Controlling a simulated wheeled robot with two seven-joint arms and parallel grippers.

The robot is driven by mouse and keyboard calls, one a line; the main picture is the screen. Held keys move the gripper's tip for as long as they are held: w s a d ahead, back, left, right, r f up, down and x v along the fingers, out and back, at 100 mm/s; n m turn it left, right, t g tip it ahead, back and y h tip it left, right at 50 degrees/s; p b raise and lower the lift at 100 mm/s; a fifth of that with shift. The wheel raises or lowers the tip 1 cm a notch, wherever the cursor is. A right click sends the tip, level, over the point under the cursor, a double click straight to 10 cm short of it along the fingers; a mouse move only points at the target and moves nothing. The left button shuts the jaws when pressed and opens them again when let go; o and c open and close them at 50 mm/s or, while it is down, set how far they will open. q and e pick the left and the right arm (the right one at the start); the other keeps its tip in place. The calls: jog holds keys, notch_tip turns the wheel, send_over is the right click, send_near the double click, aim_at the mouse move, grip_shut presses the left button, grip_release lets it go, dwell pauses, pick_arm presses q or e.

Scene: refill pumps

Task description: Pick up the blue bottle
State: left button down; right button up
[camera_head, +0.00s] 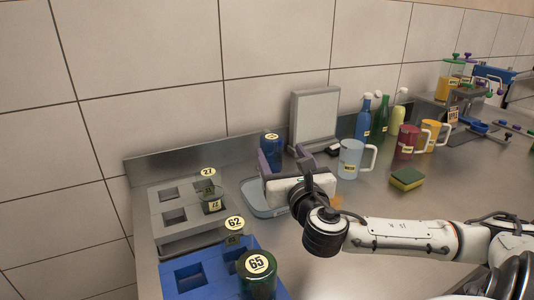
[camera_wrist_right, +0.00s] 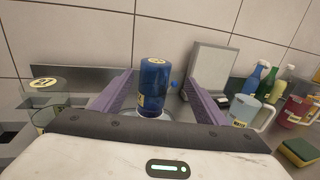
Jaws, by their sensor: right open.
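A dark blue bottle (camera_head: 272,146) with a yellow label on top stands upright at the back of the counter. It also shows in the right wrist view (camera_wrist_right: 154,82), between the two purple fingers. My right gripper (camera_head: 284,160) is open, with one finger to each side of the bottle and gaps visible on both sides. The bottle's lower part is hidden behind my gripper body. A second, slimmer blue pump bottle (camera_head: 363,121) stands further right, beside a green bottle. My left gripper is not in view.
A grey panel (camera_head: 314,118) stands just right of the bottle, near the wall. A pale blue pitcher (camera_head: 350,160), red mug (camera_head: 407,143) and sponge (camera_head: 407,179) are to the right. Grey racks (camera_head: 163,228), a blue rack (camera_head: 205,273) and a dark green bottle (camera_head: 257,283) are at left and front.

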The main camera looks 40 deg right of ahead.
aim_at(274, 151)
jog(key=x, duration=0.6)
jog(key=shift+w+a+f+p, duration=0.25)
jog(key=shift+w+f+p, duration=0.05)
jog(key=shift+w, duration=0.15)
jog(key=shift+r, duration=0.1)
jog(key=c, duration=1.2)
